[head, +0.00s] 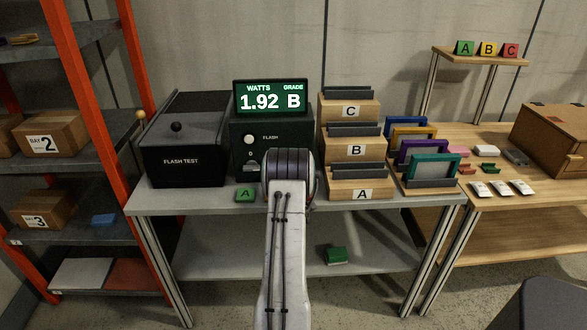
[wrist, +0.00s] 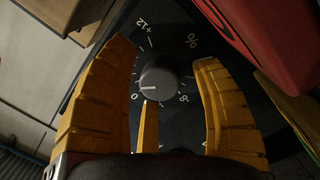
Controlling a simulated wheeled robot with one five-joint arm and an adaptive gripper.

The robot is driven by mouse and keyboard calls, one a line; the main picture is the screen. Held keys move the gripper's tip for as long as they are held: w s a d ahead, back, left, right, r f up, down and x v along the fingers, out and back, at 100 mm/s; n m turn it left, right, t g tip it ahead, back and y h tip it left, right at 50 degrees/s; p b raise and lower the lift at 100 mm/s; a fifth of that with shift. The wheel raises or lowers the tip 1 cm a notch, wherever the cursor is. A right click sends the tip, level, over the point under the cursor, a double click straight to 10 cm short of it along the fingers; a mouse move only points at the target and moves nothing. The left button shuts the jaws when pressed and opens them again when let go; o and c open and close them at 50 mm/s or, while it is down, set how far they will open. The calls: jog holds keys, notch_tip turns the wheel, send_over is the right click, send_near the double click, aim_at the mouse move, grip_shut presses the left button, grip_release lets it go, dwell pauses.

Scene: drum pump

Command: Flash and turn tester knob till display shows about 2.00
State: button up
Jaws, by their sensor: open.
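The tester (head: 270,132) stands on the grey bench, and its lit display (head: 271,97) reads "WATTS 1.92" and "GRADE B". A white round button (head: 249,139) labelled FLASH is on its front. In the wrist view a dark round knob (wrist: 158,82) with a pale pointer mark sits on a black dial face marked "+12", "0" and "%". My gripper (wrist: 167,54) is open, its yellow fingers on the left and right of the knob with gaps visible on both sides. A narrow yellow piece shows just below the knob. In the head view my arm hides the gripper and knob.
The black FLASH TEST box (head: 185,140) stands left of the tester. Wooden bins A, B and C (head: 358,180) stand close on the right, beside coloured framed panels (head: 434,168). A green A block (head: 245,195) lies at the bench's front edge. A red object (wrist: 275,40) is near the right finger.

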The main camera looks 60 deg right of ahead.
jog(key=shift+s+a, duration=0.1)
jog(key=shift+a, duration=0.05)
jog(key=v, duration=1.1)
jog(key=shift+s+a, duration=0.2)
jog(key=shift+a, duration=0.1)
dwell(0.6)
